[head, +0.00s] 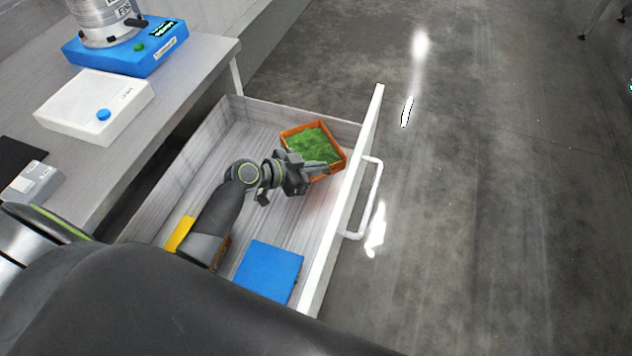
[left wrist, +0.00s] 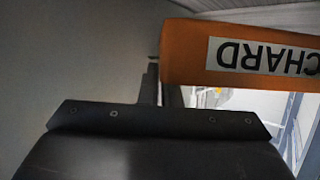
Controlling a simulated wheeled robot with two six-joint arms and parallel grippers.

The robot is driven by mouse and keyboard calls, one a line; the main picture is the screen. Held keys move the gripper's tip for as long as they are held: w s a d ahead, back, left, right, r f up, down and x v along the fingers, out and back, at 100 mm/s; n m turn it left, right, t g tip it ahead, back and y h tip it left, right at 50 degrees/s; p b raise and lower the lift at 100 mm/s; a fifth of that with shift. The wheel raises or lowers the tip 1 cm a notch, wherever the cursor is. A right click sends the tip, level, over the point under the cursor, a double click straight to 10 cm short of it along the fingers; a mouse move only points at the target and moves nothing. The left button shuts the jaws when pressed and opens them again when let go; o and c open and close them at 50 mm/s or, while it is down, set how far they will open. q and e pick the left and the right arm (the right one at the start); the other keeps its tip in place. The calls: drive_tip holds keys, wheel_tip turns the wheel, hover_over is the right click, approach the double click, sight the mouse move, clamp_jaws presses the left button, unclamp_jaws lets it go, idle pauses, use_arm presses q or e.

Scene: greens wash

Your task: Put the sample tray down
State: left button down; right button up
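The sample tray (head: 343,160) is a small orange box full of green leaves, in the far right corner of the open drawer in the head view. In the left wrist view, the tray (left wrist: 190,55) shows a white label reading CHARD, upside down. My left gripper (head: 318,170) is at the tray's near wall. Its narrow fingers (left wrist: 165,88) appear closed around the tray's edge, one outside and one behind the labelled wall. I cannot tell whether the tray's underside touches the drawer floor. My right gripper is not in view.
The open drawer (head: 200,180) also holds a blue box (head: 268,271) and a yellow item (head: 179,234), partly hidden by my arm. The drawer front (head: 345,200) stands close beside the tray. A white device (head: 95,105) and a blue-based machine (head: 125,55) stand on the counter.

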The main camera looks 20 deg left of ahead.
use_arm(q)
drive_tip(key=shift+f+b, duration=0.5)
drive_tip(key=shift+f, duration=2.7)
drive_tip(key=shift+f, duration=0.15)
drive_tip(key=c, duration=1.6)
unclamp_jaws()
drive_tip(key=shift+c, duration=0.2)
